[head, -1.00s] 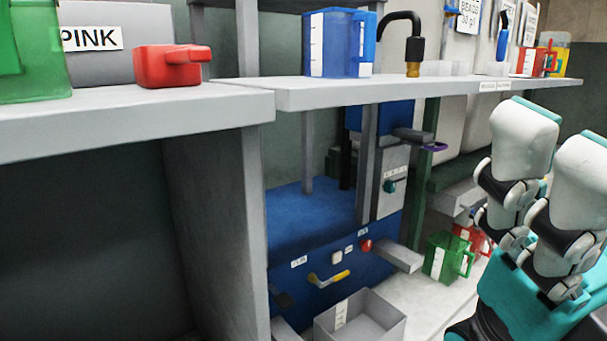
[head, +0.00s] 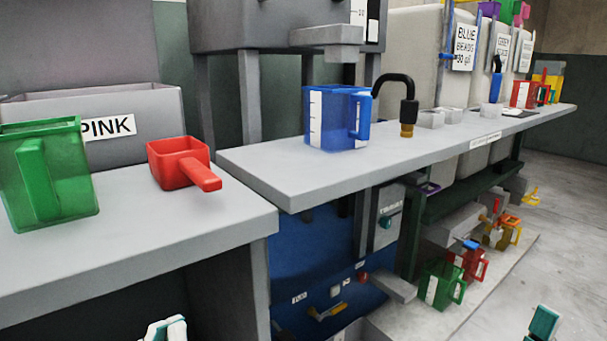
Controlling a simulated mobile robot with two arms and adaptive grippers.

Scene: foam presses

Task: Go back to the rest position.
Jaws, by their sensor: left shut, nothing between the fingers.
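My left gripper (head: 166,330) shows only as white and teal fingertips at the bottom edge of the head view, in front of the left bench. The tips are together with nothing between them. Of my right gripper (head: 541,325), only a small teal and white part shows at the bottom right edge, over the floor; whether it is open or shut is hidden. Both are apart from the benches and the things on them.
A green jug (head: 47,175) and a red scoop (head: 183,164) are on the left bench (head: 130,255). A blue jug (head: 328,125) and a black hose nozzle (head: 407,118) are on the long shelf (head: 300,180). Several jugs, including a green one (head: 440,286), stand low at right.

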